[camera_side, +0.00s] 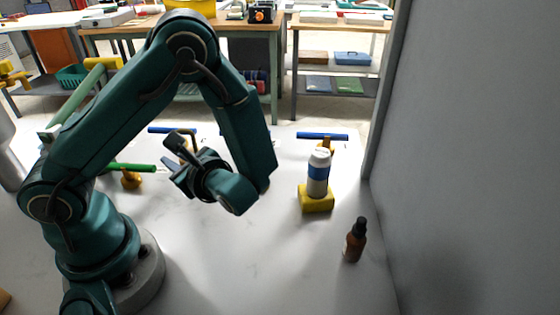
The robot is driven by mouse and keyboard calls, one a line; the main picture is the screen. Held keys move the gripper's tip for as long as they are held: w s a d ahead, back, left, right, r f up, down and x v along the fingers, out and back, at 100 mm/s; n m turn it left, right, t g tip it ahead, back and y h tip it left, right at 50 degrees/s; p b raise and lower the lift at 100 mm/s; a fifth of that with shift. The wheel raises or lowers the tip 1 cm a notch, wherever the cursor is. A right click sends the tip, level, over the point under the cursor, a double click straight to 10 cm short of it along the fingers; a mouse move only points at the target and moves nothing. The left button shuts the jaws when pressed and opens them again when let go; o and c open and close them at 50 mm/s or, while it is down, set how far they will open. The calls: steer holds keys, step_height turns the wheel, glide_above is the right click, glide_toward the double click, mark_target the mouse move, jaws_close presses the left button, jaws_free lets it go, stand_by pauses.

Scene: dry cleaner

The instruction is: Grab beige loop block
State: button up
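No block that is clearly a beige loop stands out. An ochre curved piece (192,138) shows just behind my gripper, under a blue bar (160,130); it is partly hidden, and I cannot tell whether it is the beige loop block. My gripper (170,153) is above the white table, left of centre, with its fingers apart, pointing left, and nothing visible between them.
A green bar (138,167) on an ochre base lies left of my gripper. Another blue bar (322,136) is at the back right. A white-blue bottle (318,172) stands in a yellow block (316,202). A brown bottle (355,240) stands near the grey wall (470,160). The front middle table is clear.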

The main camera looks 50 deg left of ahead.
mark_target(195, 148)
steer(key=w+m+t, duration=0.1)
steer(key=w+f+m+t+y, duration=0.1)
steer(key=m+t, duration=0.1)
steer(key=w+f+m+t+y, duration=0.1)
steer(key=m, duration=0.1)
steer(key=shift+w+a, duration=0.1)
steer(key=shift+w, duration=0.25)
steer(key=shift+w+f+m+t, duration=0.35)
steer(key=shift+w+m+t, duration=0.1)
steer(key=shift+m+t, duration=0.5)
steer(key=shift+w+a, duration=0.2)
steer(key=shift+a, duration=0.05)
steer(key=shift+x, duration=2.2)
jaws_close()
